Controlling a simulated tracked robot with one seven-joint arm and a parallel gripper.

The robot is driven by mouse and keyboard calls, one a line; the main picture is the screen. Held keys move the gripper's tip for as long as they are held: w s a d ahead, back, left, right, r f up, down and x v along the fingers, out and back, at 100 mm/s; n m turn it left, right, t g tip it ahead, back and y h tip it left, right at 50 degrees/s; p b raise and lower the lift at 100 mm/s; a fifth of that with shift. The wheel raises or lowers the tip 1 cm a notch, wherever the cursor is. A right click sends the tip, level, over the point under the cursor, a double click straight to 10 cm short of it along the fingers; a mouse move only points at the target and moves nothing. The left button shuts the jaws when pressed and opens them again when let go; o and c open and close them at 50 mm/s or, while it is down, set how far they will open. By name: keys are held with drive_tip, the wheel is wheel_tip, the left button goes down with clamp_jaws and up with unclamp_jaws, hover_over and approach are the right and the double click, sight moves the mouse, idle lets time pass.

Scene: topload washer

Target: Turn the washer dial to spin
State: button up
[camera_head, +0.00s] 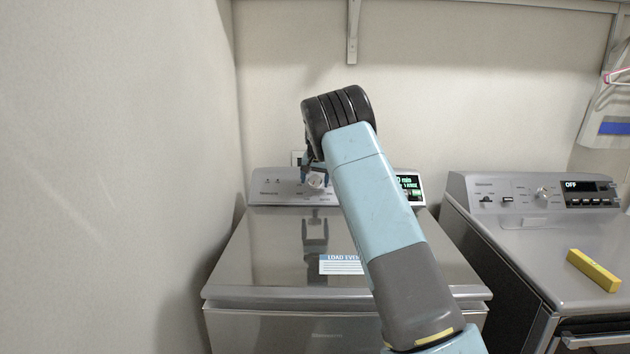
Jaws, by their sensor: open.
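The washer (262,255) stands in the middle with its lid shut. Its control panel (272,187) runs along the back. The round light dial (316,180) shows on the panel, partly covered by my gripper. My gripper (315,177) is open at the dial, with its fingers pointing down around it. I cannot tell whether the fingers touch the dial. A green lit display (409,184) shows at the panel's right end, partly hidden by my arm. The dial's pointer and the markings around it are too small to read.
A second machine (540,240) stands to the right, its display reading OFF (588,187). A yellow block (593,270) lies on its top. A wall (110,180) rises close on the left. A label (340,264) lies on the washer lid. A shelf bracket (353,30) hangs above.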

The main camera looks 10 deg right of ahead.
drive_tip(key=c, duration=1.1)
drive_tip(key=shift+o, duration=0.2)
drive_tip(key=m, duration=0.2)
drive_tip(key=shift+d+r+m+t+y, duration=0.1)
drive_tip(key=shift+m+t+y, duration=0.2)
drive_tip(key=shift+m+y, duration=0.1)
drive_tip(key=m, duration=0.4)
drive_tip(key=shift+s+d+t+y, duration=0.1)
drive_tip(key=shift+t+y, duration=0.3)
drive_tip(key=m+t, duration=0.1)
drive_tip(key=m, duration=0.2)
drive_tip(key=shift+s+m, duration=0.1)
drive_tip(key=shift+m, duration=0.2)
drive_tip(key=shift+s+d+f+m+t+y, duration=0.15)
drive_tip(key=shift+m+t, duration=0.1)
drive_tip(key=shift+m, duration=0.85)
drive_tip(key=shift+w+a+f+m+t+y, duration=0.15)
drive_tip(key=shift+m+t, duration=0.1)
drive_tip(key=shift+m, duration=0.85)
drive_tip(key=shift+s+d, duration=0.1)
drive_tip(key=o, duration=1.1)
drive_tip(key=shift+c, duration=0.2)
